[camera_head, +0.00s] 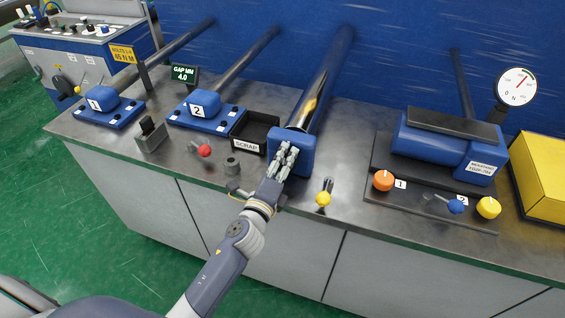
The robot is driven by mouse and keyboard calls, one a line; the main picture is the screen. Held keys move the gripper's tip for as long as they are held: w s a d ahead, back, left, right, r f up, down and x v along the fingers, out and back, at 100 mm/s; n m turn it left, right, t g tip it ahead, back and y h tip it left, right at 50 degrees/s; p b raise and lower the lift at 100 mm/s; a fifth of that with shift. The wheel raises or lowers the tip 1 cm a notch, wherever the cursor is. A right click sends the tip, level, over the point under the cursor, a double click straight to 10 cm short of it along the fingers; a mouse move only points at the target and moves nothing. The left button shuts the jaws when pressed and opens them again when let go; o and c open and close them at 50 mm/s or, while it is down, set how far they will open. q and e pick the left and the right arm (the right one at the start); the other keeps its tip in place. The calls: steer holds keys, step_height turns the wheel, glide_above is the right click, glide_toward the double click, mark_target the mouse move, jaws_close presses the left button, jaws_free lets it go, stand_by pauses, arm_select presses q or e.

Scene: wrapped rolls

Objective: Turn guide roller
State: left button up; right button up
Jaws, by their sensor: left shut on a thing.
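The guide roller (320,86) is a shiny metal cylinder with a blue end block (309,151) at its front, near the middle of the bench. My left gripper (284,158) is at the front face of this block. Its fingers are shut on the roller's front end, and they hide the exact place of contact. My right gripper is not in view.
A black SCRAP bin (252,133) stands just left of the block. A red knob (205,150) and a yellow knob (323,198) stand nearby on the bench (350,230). Blue mounts 1 (107,106) and 2 (203,109) are left; a control unit (440,150) and yellow box (540,170) are right.

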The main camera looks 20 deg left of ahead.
arm_select(q)
steer(key=shift+n, duration=1.1)
steer(key=o, duration=1)
steer(key=shift+f, duration=0.1)
steer(key=shift+o, duration=0.2)
steer(key=s, duration=1.2)
steer(key=shift+a, duration=0.25)
steer(key=shift+f, duration=0.1)
